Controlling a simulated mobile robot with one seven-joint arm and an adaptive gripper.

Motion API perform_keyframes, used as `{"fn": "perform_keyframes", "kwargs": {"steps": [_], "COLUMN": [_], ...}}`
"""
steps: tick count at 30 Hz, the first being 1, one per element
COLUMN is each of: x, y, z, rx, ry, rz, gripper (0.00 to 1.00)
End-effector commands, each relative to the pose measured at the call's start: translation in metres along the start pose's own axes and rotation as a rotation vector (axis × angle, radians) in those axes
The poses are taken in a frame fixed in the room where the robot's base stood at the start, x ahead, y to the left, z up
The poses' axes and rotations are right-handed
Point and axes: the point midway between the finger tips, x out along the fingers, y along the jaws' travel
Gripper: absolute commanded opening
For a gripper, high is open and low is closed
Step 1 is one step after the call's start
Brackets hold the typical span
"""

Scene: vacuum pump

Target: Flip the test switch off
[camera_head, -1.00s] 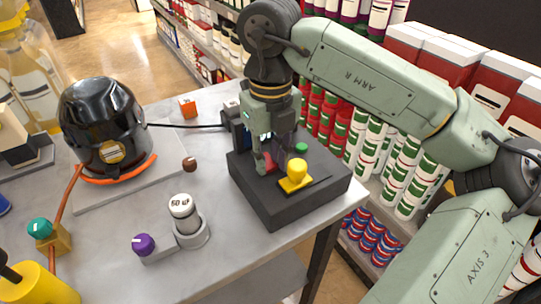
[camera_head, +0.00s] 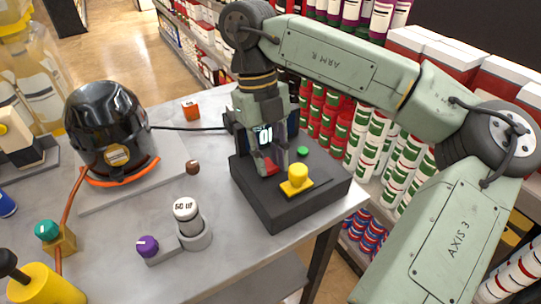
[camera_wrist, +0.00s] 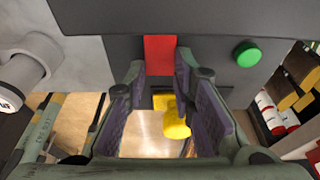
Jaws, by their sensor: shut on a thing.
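The red switch (camera_head: 269,167) sits on top of the dark box (camera_head: 285,212), in front of a small lit display (camera_head: 264,136). In the wrist view the red switch (camera_wrist: 160,55) shows between my fingertips. My gripper (camera_head: 272,164) points down over the box, shut on the red switch with one finger on each side. The gripper partly hides the switch and the display in the head view. I cannot clearly tell the switch's tilt.
On the same box are a yellow knob (camera_head: 298,174) on a yellow plate and a green button (camera_head: 302,151). A black pump (camera_head: 108,125) stands at left. A gauge cylinder (camera_head: 187,212) and purple knob (camera_head: 148,245) stand in front.

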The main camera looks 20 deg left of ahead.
Motion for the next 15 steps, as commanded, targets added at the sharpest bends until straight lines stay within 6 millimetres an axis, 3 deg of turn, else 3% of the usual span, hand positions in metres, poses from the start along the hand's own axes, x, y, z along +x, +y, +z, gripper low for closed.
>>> {"fn": "perform_keyframes", "kwargs": {"steps": [2,3,11,15], "x": [0.0000,0.0000,0.0000,0.0000], "y": [-0.0001,-0.0001,-0.0001,0.0000], "z": [-0.0003,-0.0003,-0.0002,-0.0002], "rx": [0.000,0.000,0.000,0.000], "ry": [0.001,0.000,-0.001,-0.001], "rz": [0.000,0.000,0.000,0.000], "gripper": [0.00,0.26,0.43,0.43]}}
